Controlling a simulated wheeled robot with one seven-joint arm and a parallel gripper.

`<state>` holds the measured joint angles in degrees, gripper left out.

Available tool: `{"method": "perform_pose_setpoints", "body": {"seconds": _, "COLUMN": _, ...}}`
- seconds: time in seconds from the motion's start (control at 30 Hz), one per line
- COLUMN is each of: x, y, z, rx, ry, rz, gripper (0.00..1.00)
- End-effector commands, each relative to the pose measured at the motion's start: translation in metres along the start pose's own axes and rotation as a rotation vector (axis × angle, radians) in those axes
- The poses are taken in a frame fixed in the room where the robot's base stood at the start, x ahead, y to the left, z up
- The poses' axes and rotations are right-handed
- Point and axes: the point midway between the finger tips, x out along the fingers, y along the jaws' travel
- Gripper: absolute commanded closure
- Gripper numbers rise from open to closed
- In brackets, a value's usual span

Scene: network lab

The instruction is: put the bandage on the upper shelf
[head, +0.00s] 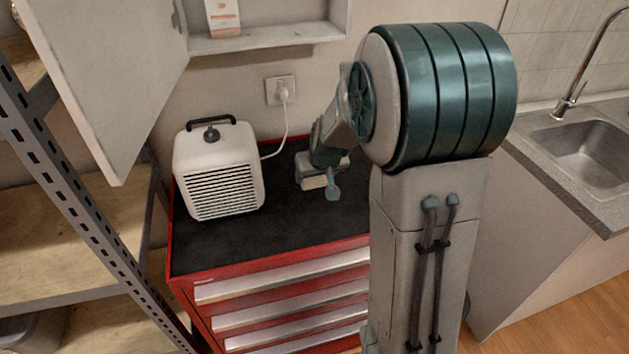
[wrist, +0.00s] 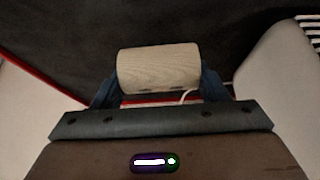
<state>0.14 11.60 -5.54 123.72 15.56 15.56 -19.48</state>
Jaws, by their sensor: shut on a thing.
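The bandage (wrist: 158,70) is a beige, woven-looking roll, lying crosswise between the fingers in the wrist view. My gripper (head: 322,182) is shut on it, with one blue finger at each end of the roll. In the head view the gripper hangs above the black top of the red tool cabinet, and I cannot clearly make out the bandage there. A wall cabinet shelf (head: 265,40) shows at the top of the head view, with a white and orange box (head: 223,18) on it. Any shelf above it is out of view.
A white fan heater (head: 218,170) stands on the red tool cabinet (head: 270,262), its cord running to a wall socket (head: 281,90). The wall cabinet's open door (head: 110,75) reaches out at left. A metal rack (head: 75,200) is at far left, a sink (head: 590,150) at right.

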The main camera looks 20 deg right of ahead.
Motion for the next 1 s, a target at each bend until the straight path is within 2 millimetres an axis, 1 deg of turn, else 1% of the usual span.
{"method": "perform_pose_setpoints", "body": {"seconds": 0.07, "x": 0.003, "y": -0.004, "z": 0.0, "rx": -0.001, "ry": -0.001, "rz": 0.0, "gripper": 0.54}}
{"method": "perform_pose_setpoints", "body": {"seconds": 0.17, "x": 0.011, "y": -0.004, "z": 0.003, "rx": 0.002, "ry": -0.002, "rz": 0.002, "gripper": 0.54}}
{"method": "perform_pose_setpoints", "body": {"seconds": 0.3, "x": 0.03, "y": -0.003, "z": 0.015, "rx": 0.005, "ry": -0.003, "rz": 0.003, "gripper": 0.54}}
{"method": "perform_pose_setpoints", "body": {"seconds": 0.4, "x": 0.038, "y": -0.003, "z": 0.019, "rx": 0.003, "ry": -0.002, "rz": 0.002, "gripper": 0.54}}
{"method": "perform_pose_setpoints", "body": {"seconds": 0.8, "x": 0.043, "y": -0.003, "z": 0.022, "rx": 0.002, "ry": 0.001, "rz": 0.002, "gripper": 0.54}}
{"method": "perform_pose_setpoints", "body": {"seconds": 0.83, "x": 0.042, "y": -0.003, "z": 0.021, "rx": 0.002, "ry": 0.001, "rz": 0.002, "gripper": 0.27}}
{"method": "perform_pose_setpoints", "body": {"seconds": 0.9, "x": 0.041, "y": -0.003, "z": 0.021, "rx": 0.002, "ry": 0.001, "rz": 0.002, "gripper": 0.11}}
{"method": "perform_pose_setpoints", "body": {"seconds": 1.0, "x": 0.041, "y": -0.003, "z": 0.021, "rx": 0.002, "ry": 0.001, "rz": 0.002, "gripper": 0.11}}
